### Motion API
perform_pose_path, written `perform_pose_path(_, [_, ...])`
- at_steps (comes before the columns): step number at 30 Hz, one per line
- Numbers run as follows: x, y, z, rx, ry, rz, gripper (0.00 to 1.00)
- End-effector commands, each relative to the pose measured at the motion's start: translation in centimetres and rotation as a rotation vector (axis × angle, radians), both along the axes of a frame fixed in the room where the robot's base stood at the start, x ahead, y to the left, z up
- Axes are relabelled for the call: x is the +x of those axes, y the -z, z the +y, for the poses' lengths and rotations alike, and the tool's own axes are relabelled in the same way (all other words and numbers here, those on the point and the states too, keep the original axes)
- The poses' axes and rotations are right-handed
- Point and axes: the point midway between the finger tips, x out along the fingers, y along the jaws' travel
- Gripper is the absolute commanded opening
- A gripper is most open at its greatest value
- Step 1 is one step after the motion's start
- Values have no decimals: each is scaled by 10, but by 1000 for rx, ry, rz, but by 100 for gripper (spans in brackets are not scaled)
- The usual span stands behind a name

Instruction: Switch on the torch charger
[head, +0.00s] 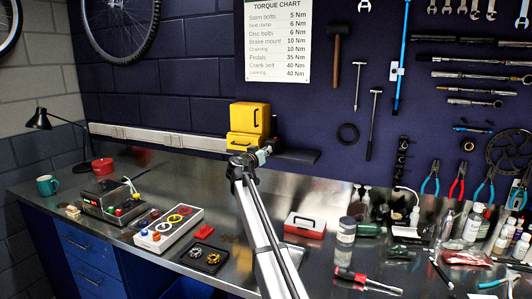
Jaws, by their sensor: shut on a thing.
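I cannot make out for sure which thing is the torch charger. My gripper (264,155) is at the far end of my arm, by the back wall, just right of and in front of two stacked yellow cases (246,117). It is small and partly hidden by my wrist. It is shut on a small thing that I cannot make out. A dark shelf (298,156) is just right of it. A grey device (104,203) with red and green parts and a clear cover stands at the bench's left. A white panel (187,229) with coloured rings lies right of it.
A long pale strip (160,137) runs along the back wall. A black lamp (40,121), a teal mug (47,185) and a red pot (103,167) are at far left. A red-and-white box (305,225), jars and tools crowd the right. The bench behind the panel is fairly clear.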

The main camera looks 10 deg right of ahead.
Motion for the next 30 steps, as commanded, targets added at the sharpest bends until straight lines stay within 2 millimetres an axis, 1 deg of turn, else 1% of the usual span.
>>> perform_pose_path(8, [0,-4,0,24,0,34,0])
perform_pose_path(14, [0,-10,1,78,0,122,0])
perform_pose_path(30, [3,-28,0,321,1,520,0])
